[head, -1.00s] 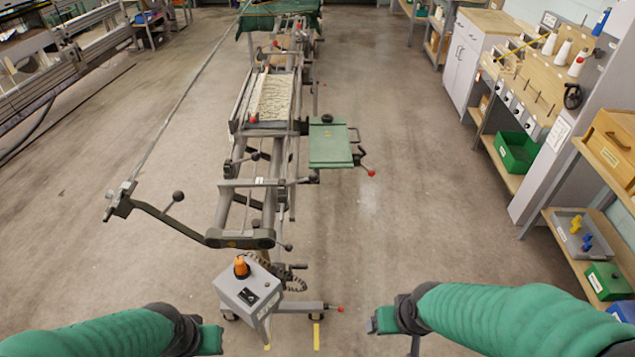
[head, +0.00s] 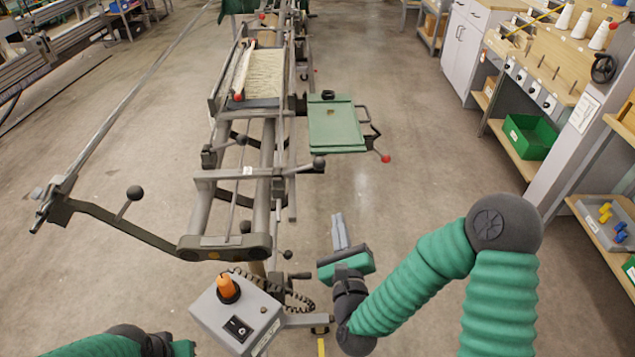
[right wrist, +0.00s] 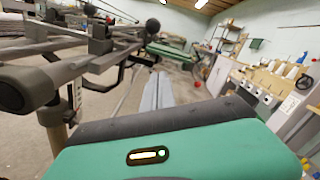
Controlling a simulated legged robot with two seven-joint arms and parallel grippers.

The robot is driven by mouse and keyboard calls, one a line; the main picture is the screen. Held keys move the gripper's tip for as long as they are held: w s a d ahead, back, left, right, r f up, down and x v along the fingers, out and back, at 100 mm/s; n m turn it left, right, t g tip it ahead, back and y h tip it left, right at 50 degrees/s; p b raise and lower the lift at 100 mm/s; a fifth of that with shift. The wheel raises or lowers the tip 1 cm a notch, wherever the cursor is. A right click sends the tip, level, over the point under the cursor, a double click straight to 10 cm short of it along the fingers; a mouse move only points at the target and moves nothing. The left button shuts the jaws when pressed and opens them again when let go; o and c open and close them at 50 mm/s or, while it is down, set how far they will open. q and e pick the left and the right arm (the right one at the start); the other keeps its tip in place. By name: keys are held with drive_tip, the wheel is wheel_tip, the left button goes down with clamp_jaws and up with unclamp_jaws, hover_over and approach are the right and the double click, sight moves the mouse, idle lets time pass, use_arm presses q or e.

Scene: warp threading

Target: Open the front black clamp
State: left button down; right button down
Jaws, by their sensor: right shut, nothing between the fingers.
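The machine frame carries several black-knobbed levers in the head view. One knob (head: 319,163) is on its right side, one (head: 287,254) is low at the near end, and one (head: 134,192) is on the left arm. I cannot tell which is the front black clamp. My right gripper (head: 338,230) is shut and empty, right of the frame's near end, touching none of these. Its grey fingers (right wrist: 157,90) point forward in the right wrist view, with a large dark round end (right wrist: 25,88) to their left. My left gripper (head: 182,348) barely shows at the bottom edge; its fingers are hidden.
A grey control box (head: 238,312) with an orange knob stands at the near end, with a coiled cable beside it. A green tray (head: 335,125) juts from the frame's right side. Shelves and a workbench line the right. The floor between is clear.

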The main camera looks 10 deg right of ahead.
drive_tip(key=w+r, duration=0.4)
drive_tip(key=w, duration=0.6)
drive_tip(key=shift+w+a, duration=0.15)
drive_tip(key=shift+w, duration=0.25)
drive_tip(key=shift+r, duration=0.2)
